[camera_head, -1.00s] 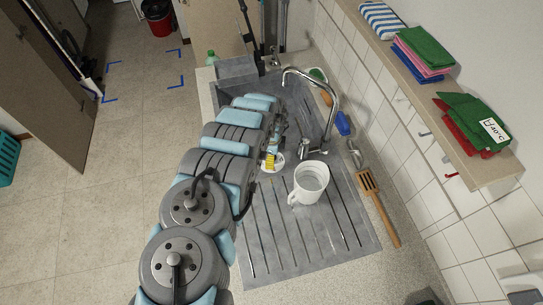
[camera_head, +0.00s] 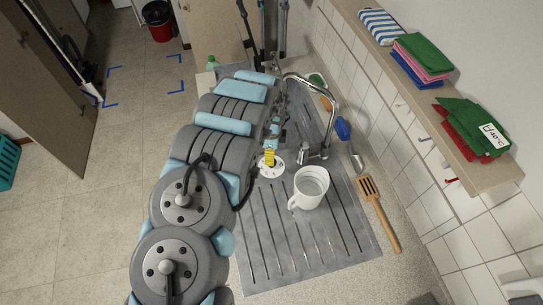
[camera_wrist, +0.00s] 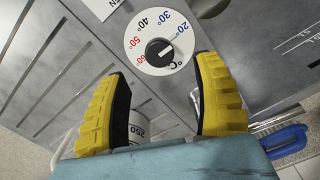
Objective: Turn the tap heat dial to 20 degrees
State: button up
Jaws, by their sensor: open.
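The heat dial is a white disc (camera_wrist: 142,38) with a black knob (camera_wrist: 160,51) at its centre. Its rim reads 20°, 30° and 40° in blue and black, then red numbers, with °C beside the knob. I cannot tell surely which number the knob marks. In the head view the dial (camera_head: 272,171) lies on the grey sink surface, left of the tap (camera_head: 329,120). My gripper (camera_wrist: 162,70) is open and empty, its yellow fingers apart on either side of the knob in the wrist view. In the head view my gripper (camera_head: 270,157) is over the dial's far edge.
A white mug (camera_head: 309,188) stands on the drainer, close to the dial's right; it shows between my fingers in the wrist view (camera_wrist: 142,127). A wooden spatula (camera_head: 379,212) lies right of the drainer. A tiled wall (camera_head: 425,165) and a shelf with folded cloths (camera_head: 437,85) bound the right.

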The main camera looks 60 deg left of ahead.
jog(key=shift+r, duration=2.75)
